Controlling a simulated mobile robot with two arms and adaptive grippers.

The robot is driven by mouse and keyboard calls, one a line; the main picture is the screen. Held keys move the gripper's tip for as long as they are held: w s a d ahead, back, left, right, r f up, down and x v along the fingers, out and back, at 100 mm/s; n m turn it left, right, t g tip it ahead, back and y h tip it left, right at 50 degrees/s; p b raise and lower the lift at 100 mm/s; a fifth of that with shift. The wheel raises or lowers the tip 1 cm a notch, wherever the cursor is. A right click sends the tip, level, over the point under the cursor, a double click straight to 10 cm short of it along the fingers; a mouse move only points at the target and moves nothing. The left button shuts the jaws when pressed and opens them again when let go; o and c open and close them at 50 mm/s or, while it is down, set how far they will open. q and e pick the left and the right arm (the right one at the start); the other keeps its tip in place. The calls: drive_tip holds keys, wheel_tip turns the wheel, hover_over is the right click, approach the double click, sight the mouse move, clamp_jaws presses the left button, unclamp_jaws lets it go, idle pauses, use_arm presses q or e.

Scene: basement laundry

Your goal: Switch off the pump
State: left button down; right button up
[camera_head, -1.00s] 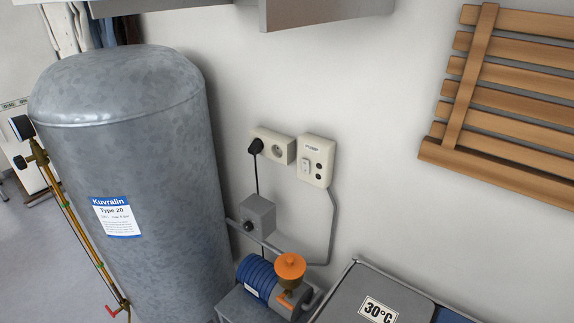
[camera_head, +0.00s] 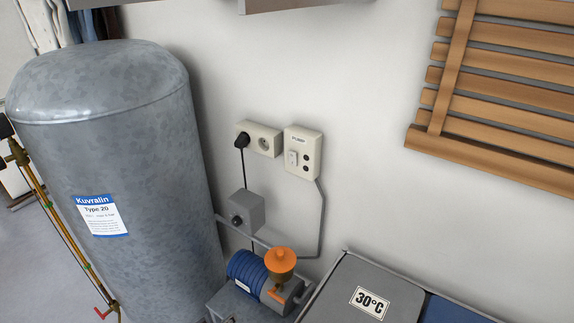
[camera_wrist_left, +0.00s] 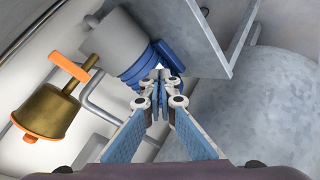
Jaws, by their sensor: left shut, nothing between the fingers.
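The switch box marked PUMP (camera_head: 312,145) is on the wall in the head view, right of a double socket. The pump (camera_head: 246,273), with a blue ribbed motor and an orange-capped brass cup, stands below. My left gripper (camera_wrist_left: 159,77) shows only in the left wrist view, shut and empty. The pump (camera_wrist_left: 112,42) is behind its fingertips there, upside down; I cannot tell the gap. The switch box is not visible in that view. My right gripper is not in view.
A large grey tank (camera_head: 130,170) stands left of the pump. A black plug sits in the double socket (camera_head: 265,140), above a small grey box (camera_head: 246,213). A grey lid marked 30°C (camera_head: 350,280) is at lower right, below a wooden slatted rack (camera_head: 500,90).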

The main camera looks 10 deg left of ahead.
use_arm(q)
drive_tip(key=w+d+r+n+t+h, duration=0.1)
drive_tip(key=w+r+t, duration=0.1)
drive_tip(key=w+r, duration=0.45)
drive_tip(key=w+r+n+t, duration=0.1)
drive_tip(key=w+r+n, duration=0.15)
drive_tip(key=r, duration=0.65)
drive_tip(key=w+d+r+n+t+h, duration=0.1)
drive_tip(key=d+r+t+h, duration=0.1)
drive_tip(key=r, duration=1.1)
drive_tip(key=w+d+r+n+t+h+b, duration=0.1)
drive_tip(key=d+r+t+h, duration=0.1)
drive_tip(key=r, duration=1.2)
drive_tip(key=shift+d+n+t+h, duration=0.35)
drive_tip(key=shift+d+h, duration=0.15)
drive_tip(key=shift+d, duration=0.65)
drive_tip(key=shift+w+r, duration=0.1)
drive_tip(key=shift+w, duration=0.1)
drive_tip(key=p, duration=0.1)
approach(293, 156)
drive_tip(key=x, duration=0.7)
